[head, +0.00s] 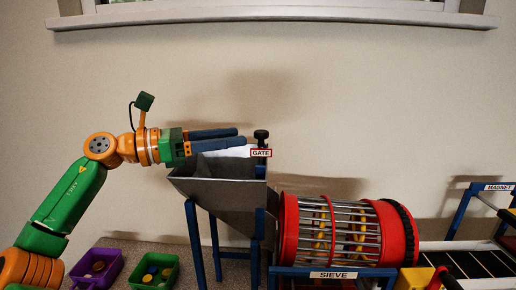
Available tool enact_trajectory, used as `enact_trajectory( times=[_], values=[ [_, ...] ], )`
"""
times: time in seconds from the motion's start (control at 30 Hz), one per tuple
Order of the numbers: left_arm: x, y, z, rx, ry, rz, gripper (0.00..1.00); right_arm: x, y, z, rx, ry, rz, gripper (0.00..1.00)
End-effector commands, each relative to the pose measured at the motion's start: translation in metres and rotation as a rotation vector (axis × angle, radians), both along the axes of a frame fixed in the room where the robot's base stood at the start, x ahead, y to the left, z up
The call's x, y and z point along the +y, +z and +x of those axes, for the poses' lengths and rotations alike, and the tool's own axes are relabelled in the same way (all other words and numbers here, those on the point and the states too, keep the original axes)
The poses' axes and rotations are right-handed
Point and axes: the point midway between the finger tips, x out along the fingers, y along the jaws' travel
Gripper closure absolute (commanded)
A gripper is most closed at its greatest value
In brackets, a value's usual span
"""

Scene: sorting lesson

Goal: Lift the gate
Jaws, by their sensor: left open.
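The gate shows as a red-bordered sign reading GATE (261,153) with a black knob (261,134) on a short stem above it, at the right rim of the grey hopper (215,187). My left gripper (242,138) comes in from the left over the hopper. Its two blue-grey fingers are open and point right at the knob. The fingertips end just left of the knob, and I see no contact. The gate plate itself is mostly hidden behind the sign and hopper edge. Something white lies in the hopper under the fingers. My right gripper is not in view.
The red sieve drum (335,230) stands right of the hopper, with yellow pieces inside. A conveyor (470,264) and a blue MAGNET frame (456,212) are at far right. A purple bin (96,267) and a green bin (153,270) sit lower left. A window sill (270,14) is above.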

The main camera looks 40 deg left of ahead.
Motion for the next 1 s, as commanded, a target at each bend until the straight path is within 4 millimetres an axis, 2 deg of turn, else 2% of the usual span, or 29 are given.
enact_trajectory(
  times=[0.03,0.07,0.23,0.4,0.53,0.73,0.9,0.97,1.0],
  values=[
    [0.001,-0.005,-0.002,-0.001,0.001,0.012,0.35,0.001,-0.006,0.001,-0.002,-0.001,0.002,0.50],
    [0.000,-0.004,-0.001,-0.001,0.001,0.017,0.35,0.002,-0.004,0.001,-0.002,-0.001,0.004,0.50],
    [-0.017,0.008,0.022,0.001,-0.004,0.016,0.35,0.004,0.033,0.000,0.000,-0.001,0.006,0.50],
    [-0.035,0.005,0.047,-0.001,-0.003,0.014,0.35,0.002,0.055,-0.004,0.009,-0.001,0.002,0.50],
    [-0.041,0.000,0.054,0.000,-0.001,0.016,0.35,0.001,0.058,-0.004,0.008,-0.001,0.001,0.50],
    [-0.041,-0.003,0.055,0.000,0.000,0.016,0.35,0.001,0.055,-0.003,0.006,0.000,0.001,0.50],
    [-0.041,-0.003,0.055,0.000,-0.001,0.016,0.81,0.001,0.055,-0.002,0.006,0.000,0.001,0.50],
    [-0.041,-0.003,0.055,0.000,-0.001,0.016,0.97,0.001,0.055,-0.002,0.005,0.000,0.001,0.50],
    [-0.041,-0.003,0.055,0.001,-0.001,0.016,1.00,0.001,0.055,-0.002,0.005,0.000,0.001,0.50]
  ],
)
